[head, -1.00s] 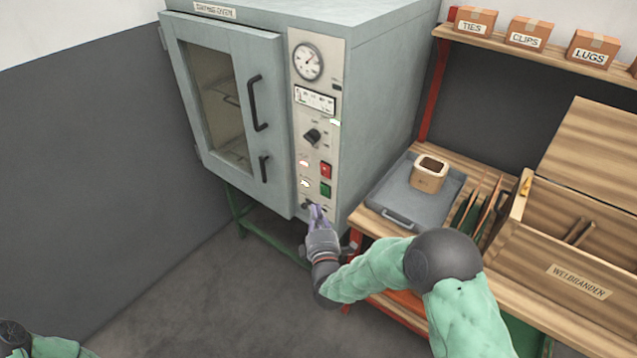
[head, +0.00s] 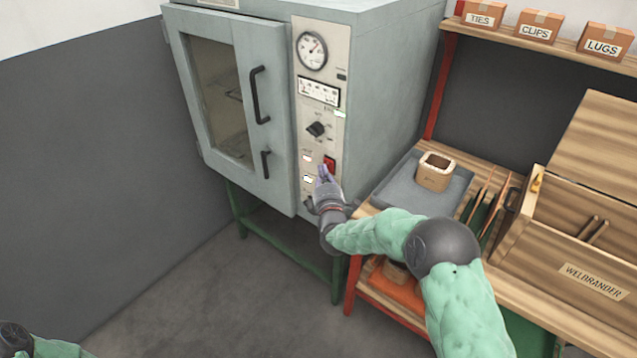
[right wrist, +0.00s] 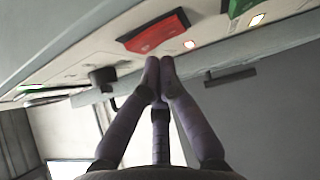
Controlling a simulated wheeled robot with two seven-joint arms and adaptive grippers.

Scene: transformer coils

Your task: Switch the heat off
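The grey oven (head: 370,90) has a control panel (head: 300,100) on the right of its front. A red push button (head: 330,164) sits low on the panel and also shows in the right wrist view (right wrist: 155,32). A green button (right wrist: 240,6) sits beside it there; in the head view my gripper hides it. My right gripper (head: 323,172) is just below the red button in the head view. In the right wrist view its fingertips (right wrist: 160,63) are together and empty, close to the red button; I cannot tell whether they touch anything. My left gripper is out of view.
A rotary knob (head: 316,129) and a round gauge (head: 312,50) are higher on the panel. The oven door (head: 230,100) is shut. To the right, a wooden bench holds a grey tray (head: 395,185) and a wooden box (head: 590,245), close to my right arm.

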